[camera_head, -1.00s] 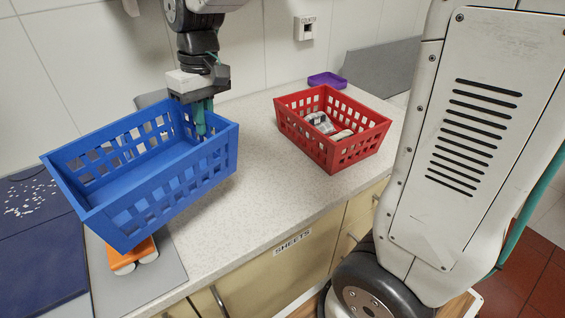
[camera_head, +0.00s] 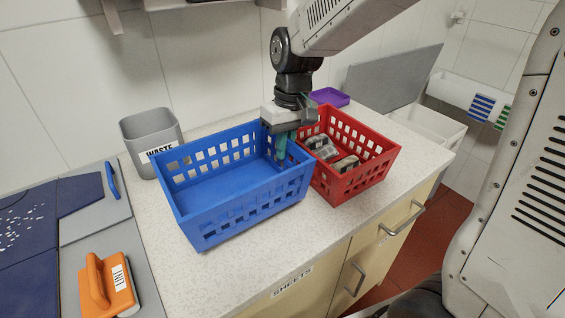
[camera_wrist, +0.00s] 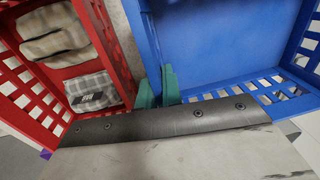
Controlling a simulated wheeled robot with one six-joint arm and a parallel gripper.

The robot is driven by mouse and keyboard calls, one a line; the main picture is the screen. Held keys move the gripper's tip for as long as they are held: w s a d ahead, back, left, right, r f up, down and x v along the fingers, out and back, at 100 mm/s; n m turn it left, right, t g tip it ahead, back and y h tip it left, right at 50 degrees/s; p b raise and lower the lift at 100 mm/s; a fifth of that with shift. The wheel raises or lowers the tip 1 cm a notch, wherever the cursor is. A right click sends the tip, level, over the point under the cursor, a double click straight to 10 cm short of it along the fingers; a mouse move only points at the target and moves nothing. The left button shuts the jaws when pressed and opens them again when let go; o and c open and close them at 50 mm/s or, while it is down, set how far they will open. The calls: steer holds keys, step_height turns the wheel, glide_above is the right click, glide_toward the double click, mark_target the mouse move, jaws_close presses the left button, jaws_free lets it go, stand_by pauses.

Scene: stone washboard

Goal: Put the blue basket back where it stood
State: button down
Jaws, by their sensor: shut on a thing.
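The blue basket (camera_head: 222,196) is empty and roughly level over the pale counter, left of the red basket (camera_head: 350,186). My gripper (camera_head: 281,148) is shut on the blue basket's right end wall, with its green fingers at the rim. The wrist view shows the fingers (camera_wrist: 158,88) at the wall between the blue basket (camera_wrist: 215,40) and the red basket (camera_wrist: 118,50). The two baskets are very close; I cannot tell if they touch. I cannot tell whether the blue basket's bottom rests on the counter or hangs just above it.
Folded cloths (camera_head: 322,147) lie in the red basket. A grey waste bin (camera_head: 140,130) stands behind the blue basket's left end. An orange, handled tool (camera_head: 110,288) lies on a grey board at left. A purple tray (camera_head: 330,97) is behind. The counter's front strip is clear.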

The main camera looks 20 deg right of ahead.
mark_target(285, 161)
steer(key=shift+f, duration=2)
steer(key=c, duration=1.6)
jaws_free()
steer(key=shift+o, duration=0.2)
step_height(285, 161, up, 12)
steer(key=d, duration=0.1)
steer(key=shift+d+r, duration=0.2)
steer(key=shift+d, duration=0.05)
steer(key=s+d+m, duration=0.1)
steer(key=s+d, duration=0.2)
steer(key=s, duration=0.8)
steer(key=s+d+f+m+t+h, duration=0.1)
steer(key=s+d, duration=0.3)
steer(key=s, duration=0.8)
steer(key=shift+m, duration=0.6)
